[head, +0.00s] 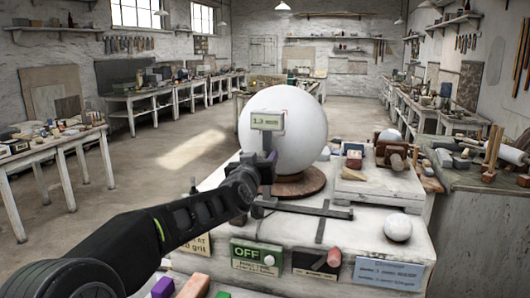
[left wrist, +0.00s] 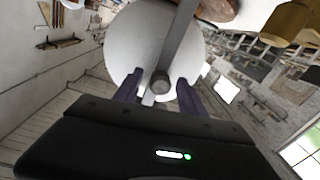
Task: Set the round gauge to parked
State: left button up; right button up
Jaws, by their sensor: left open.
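The round gauge (head: 267,121) is a grey upright post with a small display reading about 1.3 mm, in front of a large white plaster sphere (head: 300,120). Its dark flat bars (head: 305,209) lie on the bench top. My left gripper (head: 262,167) is at the post and hides part of it. In the left wrist view, the left gripper (left wrist: 157,90) is open, with a finger on either side of a grey bar's round end (left wrist: 160,82). I cannot tell whether they touch. The sphere (left wrist: 135,45) is behind. My right gripper is not in view.
The sphere rests on a round brown turntable (head: 297,186). A small white ball (head: 398,227) sits at the right.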

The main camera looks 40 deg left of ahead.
pick_arm(q)
jog(key=shift+p+x, duration=0.35)
jog(key=shift+x, duration=1.4)
grip_shut()
jog(key=shift+a, duration=0.1)
